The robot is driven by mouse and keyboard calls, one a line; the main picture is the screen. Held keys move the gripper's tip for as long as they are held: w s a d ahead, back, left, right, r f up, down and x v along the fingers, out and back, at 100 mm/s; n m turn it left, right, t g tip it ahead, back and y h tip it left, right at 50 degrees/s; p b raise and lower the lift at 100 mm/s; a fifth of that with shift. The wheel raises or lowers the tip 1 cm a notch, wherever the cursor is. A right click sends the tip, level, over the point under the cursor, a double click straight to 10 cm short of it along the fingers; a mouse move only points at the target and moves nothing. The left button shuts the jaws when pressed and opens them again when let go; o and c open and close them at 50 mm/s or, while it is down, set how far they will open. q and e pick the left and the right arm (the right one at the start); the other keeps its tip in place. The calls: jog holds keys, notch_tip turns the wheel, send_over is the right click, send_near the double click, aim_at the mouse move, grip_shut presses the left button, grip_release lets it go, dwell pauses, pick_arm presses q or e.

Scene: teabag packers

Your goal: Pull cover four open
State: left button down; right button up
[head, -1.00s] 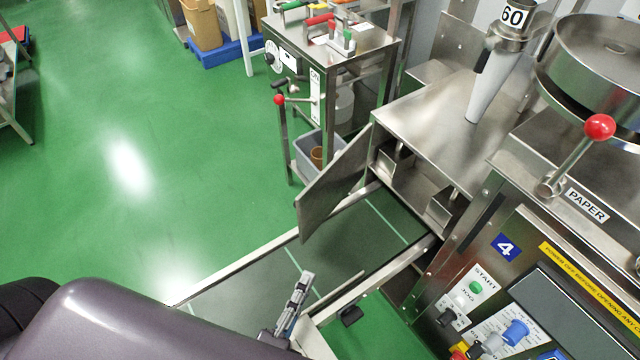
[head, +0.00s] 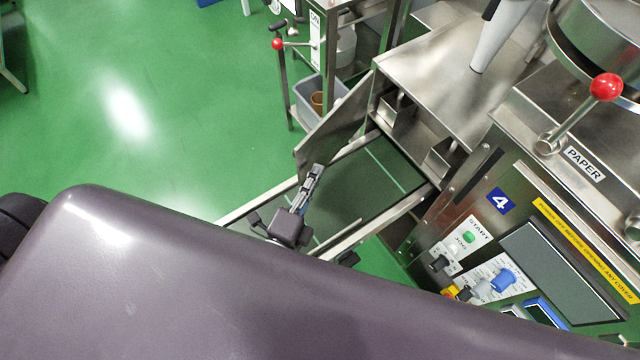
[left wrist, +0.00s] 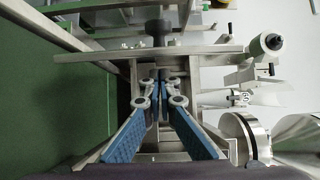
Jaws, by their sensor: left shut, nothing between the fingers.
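A flat steel panel (head: 335,122), which looks like cover four, stands swung out at an angle from the steel housing beside the blue number 4 label (head: 499,200). The housing opening behind it shows. My left gripper (head: 318,168) is over the conveyor at the panel's lower near edge, overlapping it in the head view; I cannot tell whether they touch. The left wrist view shows its blue-padded fingers (left wrist: 160,82) closed together at the tips with nothing between them. My right gripper is not in view.
A dark conveyor belt (head: 375,185) with metal rails runs under the panel. A control face with a START button (head: 468,237) and a red-knobbed lever (head: 605,87) are at right. A steel stand with a grey bin (head: 310,100) is behind.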

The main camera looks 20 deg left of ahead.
pick_arm(q)
jog(key=shift+w+a, duration=0.15)
jog(key=shift+a, duration=0.5)
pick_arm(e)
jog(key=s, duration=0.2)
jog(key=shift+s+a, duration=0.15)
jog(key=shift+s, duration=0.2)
pick_arm(q)
jog(key=shift+a, duration=0.1)
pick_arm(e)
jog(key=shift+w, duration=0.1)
pick_arm(q)
jog(key=shift+w+a+m+h, duration=0.2)
jog(key=shift+a+m+h, duration=0.1)
jog(key=shift+a+h, duration=0.2)
jog(key=w+a+m+g+h+b, duration=0.2)
jog(key=w+a+m+h+b, duration=0.2)
jog(key=a, duration=1)
jog(key=shift+w+a+h+b, duration=0.3)
jog(key=shift+w+h+b, duration=0.8)
jog(key=shift+w+b, duration=1.6)
pick_arm(e)
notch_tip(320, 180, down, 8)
jog(key=p, duration=0.1)
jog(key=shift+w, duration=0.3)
pick_arm(q)
jog(key=shift+w, duration=0.6)
